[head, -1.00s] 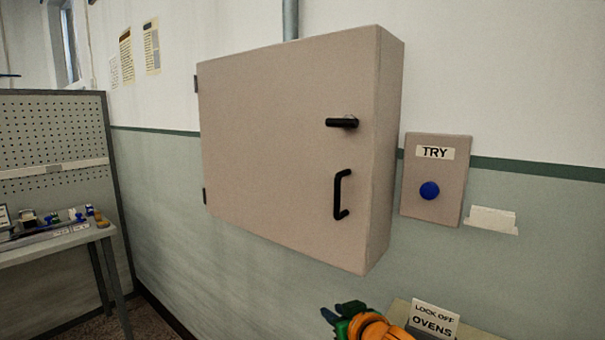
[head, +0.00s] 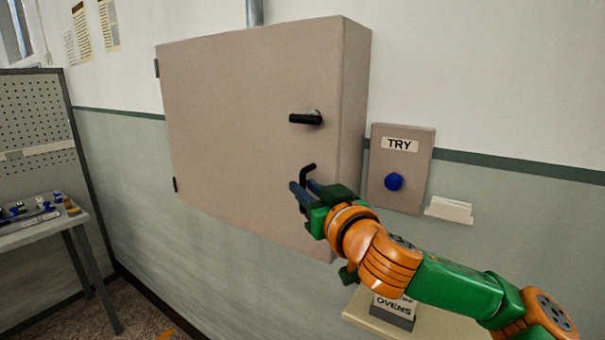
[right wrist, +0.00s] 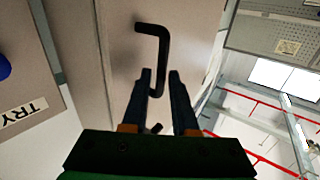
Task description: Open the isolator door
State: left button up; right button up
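The isolator door (head: 235,130) is the beige front of a wall cabinet, and it looks closed. Its hinges are on the left edge. A black lever (head: 306,118) lies about level on the door's right part. Below it is an upright black pull handle (head: 309,169), partly hidden by my right gripper (head: 303,190). In the right wrist view, the pull handle (right wrist: 152,27) reaches down between the two fingertips of my right gripper (right wrist: 160,76). The fingers are apart, and gaps show beside the bar. My left gripper is not in view.
A TRY box (head: 402,165) with a blue button (head: 394,182) is on the wall right of the cabinet. A small white holder (head: 449,210) is beside it. An OVENS sign (head: 394,304) stands on a ledge below my right arm. A bench (head: 45,235) stands at the left.

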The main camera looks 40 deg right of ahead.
jog(key=shift+w+d+f, duration=0.1)
jog(key=shift+w, duration=0.85)
jog(key=shift+s, duration=0.15)
grip_shut()
dwell(0.5)
